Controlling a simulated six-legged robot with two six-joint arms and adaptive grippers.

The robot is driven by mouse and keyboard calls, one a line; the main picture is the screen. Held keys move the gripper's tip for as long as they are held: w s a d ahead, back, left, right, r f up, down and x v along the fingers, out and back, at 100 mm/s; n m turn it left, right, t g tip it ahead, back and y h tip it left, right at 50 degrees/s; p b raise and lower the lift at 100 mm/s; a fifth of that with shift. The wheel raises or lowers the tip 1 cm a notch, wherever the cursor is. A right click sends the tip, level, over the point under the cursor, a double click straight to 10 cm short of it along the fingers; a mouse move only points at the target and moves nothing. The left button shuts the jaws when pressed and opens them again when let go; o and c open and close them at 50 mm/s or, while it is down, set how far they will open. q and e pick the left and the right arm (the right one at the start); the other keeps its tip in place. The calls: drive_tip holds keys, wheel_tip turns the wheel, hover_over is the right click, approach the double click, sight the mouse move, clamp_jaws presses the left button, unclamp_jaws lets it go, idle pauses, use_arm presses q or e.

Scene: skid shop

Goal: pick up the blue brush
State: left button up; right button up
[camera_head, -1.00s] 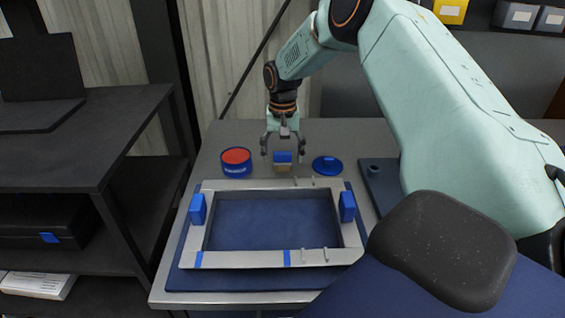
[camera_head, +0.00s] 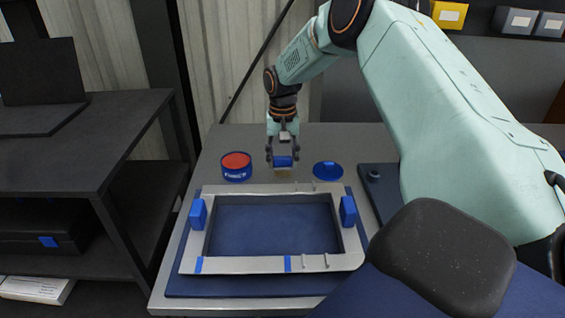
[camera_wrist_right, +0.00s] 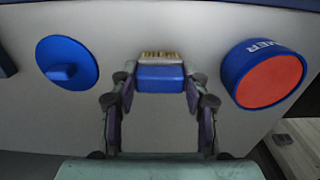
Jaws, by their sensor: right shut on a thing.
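The blue brush (camera_head: 283,161) has a blue block handle and tan bristles. It is at the back of the grey table, between a red-topped blue tin and a blue lid. My right gripper (camera_head: 283,157) comes down from above with its fingers closed on both sides of the handle. In the right wrist view the brush (camera_wrist_right: 160,76) sits between the two fingertips of the gripper (camera_wrist_right: 160,84), bristles pointing away from the palm. I cannot tell whether the brush is clear of the table. My left gripper does not show.
The open blue tin with red contents (camera_head: 236,166) stands left of the brush, and the blue lid (camera_head: 327,171) lies right of it. A grey metal frame (camera_head: 235,265) with blue blocks lies on a blue mat in front. A dark shelf (camera_head: 80,150) stands at the left.

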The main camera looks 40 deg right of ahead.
sight(283, 157)
wheel_tip(283, 157, up, 9)
drive_tip(key=shift+r+p, duration=0.15)
drive_tip(key=shift+p, duration=0.85)
drive_tip(key=shift+r, duration=0.25)
drive_tip(key=o, duration=0.6)
drive_tip(key=c, duration=0.5)
